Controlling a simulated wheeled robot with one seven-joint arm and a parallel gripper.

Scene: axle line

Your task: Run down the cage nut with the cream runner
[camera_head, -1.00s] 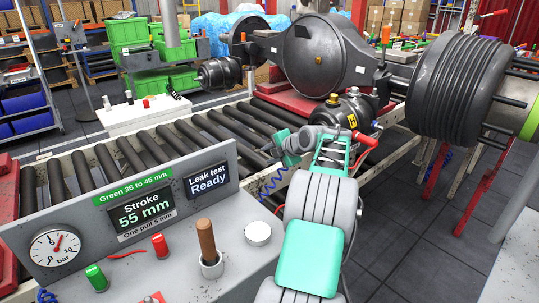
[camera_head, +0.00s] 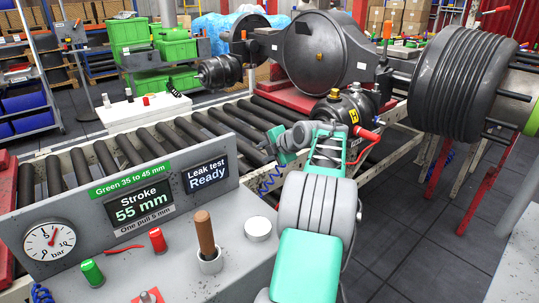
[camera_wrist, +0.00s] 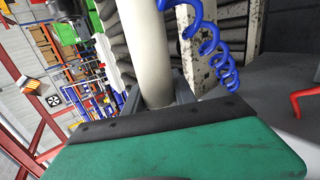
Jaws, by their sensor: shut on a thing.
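My gripper (camera_head: 284,150) is in front of the roller conveyor in the head view, seen from behind along my green and grey arm. In the wrist view my gripper (camera_wrist: 160,98) is shut on the cream runner (camera_wrist: 147,50), a smooth pale cylinder. A blue coiled hose (camera_wrist: 211,45) hangs beside it. The runner's working end is out of the wrist view, and the runner is mostly hidden in the head view. A black chamber (camera_head: 343,113) with a yellow tag and red handle sits behind and right of my gripper. I cannot make out the cage nut.
A grey console (camera_head: 130,245) at front left reads Stroke 55 mm, green 35 to 45, and Leak test Ready. It carries a gauge (camera_head: 48,239), a brown-handled tool in a cup (camera_head: 205,240) and a white disc (camera_head: 257,228). A black ribbed drum (camera_head: 462,85) stands at right.

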